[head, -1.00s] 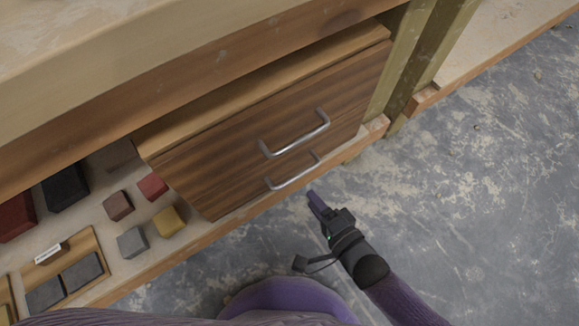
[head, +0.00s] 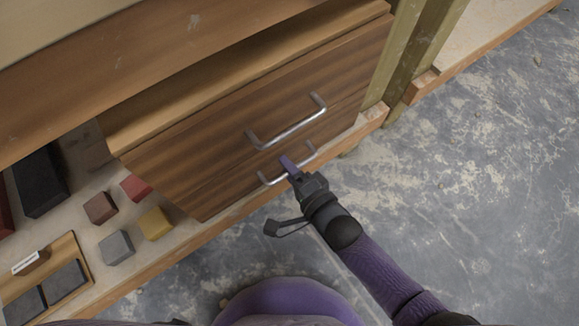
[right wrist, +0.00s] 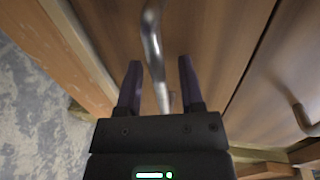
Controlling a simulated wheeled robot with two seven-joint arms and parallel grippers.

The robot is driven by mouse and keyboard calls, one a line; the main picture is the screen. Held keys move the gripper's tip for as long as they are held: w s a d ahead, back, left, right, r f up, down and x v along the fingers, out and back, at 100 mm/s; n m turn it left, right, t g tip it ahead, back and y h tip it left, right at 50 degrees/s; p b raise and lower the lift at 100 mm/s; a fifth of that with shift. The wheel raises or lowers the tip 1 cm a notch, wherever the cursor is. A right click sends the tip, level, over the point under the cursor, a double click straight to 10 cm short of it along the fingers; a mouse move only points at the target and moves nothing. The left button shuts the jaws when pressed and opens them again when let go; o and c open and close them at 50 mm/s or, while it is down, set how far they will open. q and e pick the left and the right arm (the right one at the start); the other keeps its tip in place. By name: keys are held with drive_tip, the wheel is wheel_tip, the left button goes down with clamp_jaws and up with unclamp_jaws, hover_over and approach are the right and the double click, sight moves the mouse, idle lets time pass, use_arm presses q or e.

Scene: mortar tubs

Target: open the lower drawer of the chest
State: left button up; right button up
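The wooden chest (head: 250,76) stands under the bench with both drawers shut. The upper drawer has a silver bar handle (head: 290,132), and the lower drawer has a similar lower handle (head: 272,181). My right gripper (head: 288,163) is at the lower handle and partly hides its middle. In the right wrist view, my right gripper (right wrist: 159,82) is open, with its two purple fingers on either side of the lower handle (right wrist: 153,45). Gaps show between the bar and both fingers. The upper handle (right wrist: 303,118) shows at the right there. My left gripper is not in view.
Red, brown, grey and yellow blocks, such as the yellow block (head: 155,223), lie on the shelf left of the chest. A wooden tray (head: 72,250) with dark blocks is further left. A wooden post (head: 412,65) stands right of the chest. The floor (head: 480,170) in front is clear.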

clamp_jaws()
idle(1.2)
